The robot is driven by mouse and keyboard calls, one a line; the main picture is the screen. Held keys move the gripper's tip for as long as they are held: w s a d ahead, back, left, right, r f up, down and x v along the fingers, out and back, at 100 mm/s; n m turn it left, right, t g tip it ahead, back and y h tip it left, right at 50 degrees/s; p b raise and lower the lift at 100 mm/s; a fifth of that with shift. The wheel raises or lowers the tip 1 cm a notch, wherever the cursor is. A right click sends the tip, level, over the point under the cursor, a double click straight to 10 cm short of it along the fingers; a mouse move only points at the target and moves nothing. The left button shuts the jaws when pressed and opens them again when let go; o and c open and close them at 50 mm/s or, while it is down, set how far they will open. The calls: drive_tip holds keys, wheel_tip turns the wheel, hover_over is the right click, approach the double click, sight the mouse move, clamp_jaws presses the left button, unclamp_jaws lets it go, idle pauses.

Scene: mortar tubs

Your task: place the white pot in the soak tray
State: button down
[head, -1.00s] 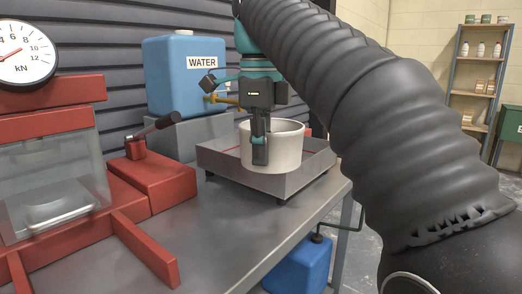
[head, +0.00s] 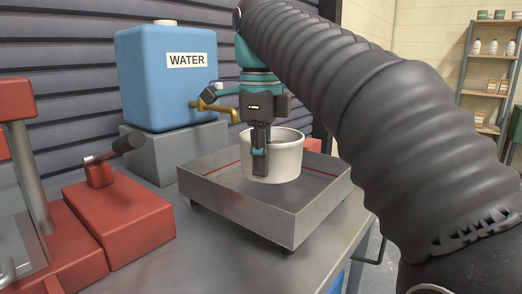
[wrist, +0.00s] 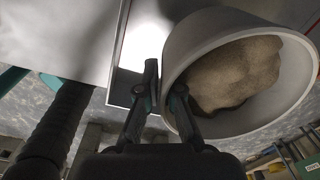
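The white pot (head: 288,160) is upright, with a lumpy sand-coloured mass (wrist: 235,72) inside. In the head view it appears within the outline of the soak tray (head: 235,207), a shallow grey metal tray with a red line on its inner wall. I cannot tell whether the pot touches the tray floor. My gripper (head: 259,152) points down at the pot's left side, with a finger in front of its outer wall. In the wrist view, my gripper (wrist: 163,95) is closed at the pot's wall near the rim; the exact contact is partly hidden.
A blue water tank (head: 165,85) with a brass tap (head: 222,110) stands on a grey block (head: 160,148) behind the tray. A red press base with a lever (head: 118,215) is at the left. Bare bench lies between it and the tray.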

sight(261, 181)
wheel_tip(261, 181, down, 2)
drive_tip(key=shift+f, duration=0.1)
drive_tip(key=shift+f+b, duration=1.05)
drive_tip(key=shift+b, duration=0.3)
drive_tip(key=shift+f+b, duration=0.35)
drive_tip(key=shift+f, duration=0.25)
drive_tip(key=c, duration=1.2)
unclamp_jaws()
drive_tip(key=shift+c, duration=0.2)
